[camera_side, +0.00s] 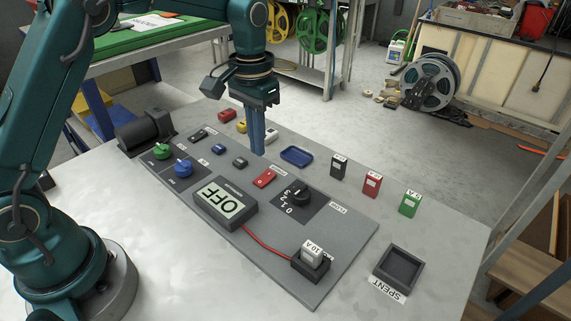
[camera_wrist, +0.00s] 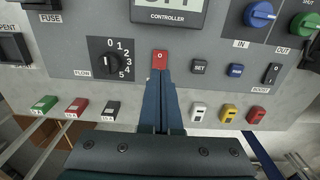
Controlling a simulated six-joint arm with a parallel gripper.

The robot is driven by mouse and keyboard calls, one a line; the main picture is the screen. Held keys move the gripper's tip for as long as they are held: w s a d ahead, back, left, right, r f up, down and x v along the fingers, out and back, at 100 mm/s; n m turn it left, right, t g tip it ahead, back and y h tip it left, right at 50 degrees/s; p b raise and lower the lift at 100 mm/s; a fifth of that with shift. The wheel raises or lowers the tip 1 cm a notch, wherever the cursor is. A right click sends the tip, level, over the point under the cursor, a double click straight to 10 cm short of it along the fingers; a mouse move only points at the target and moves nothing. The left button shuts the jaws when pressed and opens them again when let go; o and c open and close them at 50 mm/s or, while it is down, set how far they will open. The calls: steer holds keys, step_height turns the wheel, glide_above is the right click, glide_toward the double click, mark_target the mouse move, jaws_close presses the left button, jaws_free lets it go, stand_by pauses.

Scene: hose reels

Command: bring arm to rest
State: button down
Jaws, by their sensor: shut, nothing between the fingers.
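My gripper (camera_side: 258,152) has its long blue fingers pointing down, closed together and empty, above the grey panel (camera_side: 345,228). In the side view the tips hang behind the red button (camera_side: 264,179). In the wrist view the shut fingers (camera_wrist: 160,78) end just below the red button marked 0 (camera_wrist: 160,59). I see no contact. The controller (camera_side: 226,205) reads OFF. My arm reaches over from the left.
The fuse holder (camera_side: 310,268) carries a fuse marked 10 A (camera_side: 313,252). The spent tray (camera_side: 398,268) looks empty. A black fuse (camera_side: 338,166), a red fuse (camera_side: 372,184) and a green fuse (camera_side: 410,203) stand beyond the panel. A blue dish (camera_side: 296,156) lies near the fingers.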

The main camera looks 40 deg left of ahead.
steer(key=s+r+t, duration=0.4)
steer(key=s+r, duration=0.3)
steer(key=r, duration=0.4)
steer(key=s+f+t, duration=0.1)
steer(key=s+f, duration=0.3)
steer(key=s, duration=0.7)
steer(key=shift+s+d+f+t, duration=0.2)
steer(key=shift+d+t, duration=0.05)
steer(key=shift+t, duration=0.05)
